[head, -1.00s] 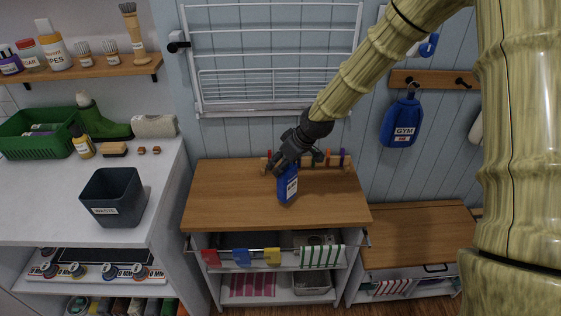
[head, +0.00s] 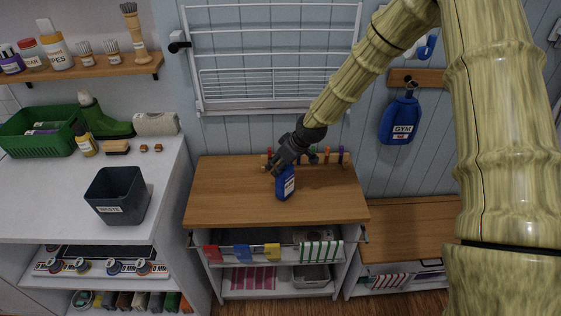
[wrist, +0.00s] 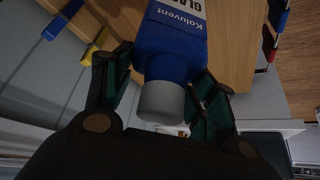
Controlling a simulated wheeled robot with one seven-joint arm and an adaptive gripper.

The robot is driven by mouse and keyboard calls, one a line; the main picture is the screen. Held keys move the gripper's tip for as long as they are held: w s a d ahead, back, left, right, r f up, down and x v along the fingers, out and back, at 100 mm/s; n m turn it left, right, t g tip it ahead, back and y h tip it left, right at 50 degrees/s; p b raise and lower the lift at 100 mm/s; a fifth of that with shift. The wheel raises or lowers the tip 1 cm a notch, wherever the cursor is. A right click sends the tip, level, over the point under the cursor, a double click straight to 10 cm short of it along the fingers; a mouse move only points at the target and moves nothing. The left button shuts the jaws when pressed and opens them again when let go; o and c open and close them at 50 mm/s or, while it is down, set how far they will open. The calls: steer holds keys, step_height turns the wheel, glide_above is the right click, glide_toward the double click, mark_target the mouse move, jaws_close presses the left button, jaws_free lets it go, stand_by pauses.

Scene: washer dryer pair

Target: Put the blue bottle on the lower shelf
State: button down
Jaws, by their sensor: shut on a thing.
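The blue bottle (head: 286,184) with a white label is upright at the wooden top of the middle cabinet in the head view. My gripper (head: 277,167) is shut on its upper part, near the cap. In the wrist view the blue bottle (wrist: 172,45) with its grey cap lies between the two fingers of my gripper (wrist: 165,90). Whether its base touches the wood cannot be told. The lower shelf (head: 234,294) of this cabinet shows below, with a pink striped cloth and a grey bin on it.
A rail with red, blue, yellow and green-striped cloths (head: 320,251) hangs across the cabinet's front, before the upper shelf. A row of coloured items (head: 325,156) stands at the back of the wooden top (head: 230,200). A dark waste bin (head: 118,196) is on the left counter.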

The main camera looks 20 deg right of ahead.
steer(key=shift+f, duration=0.1)
steer(key=shift+c, duration=2.4)
jaws_free()
steer(key=b+v, duration=0.3)
steer(key=v, duration=0.9)
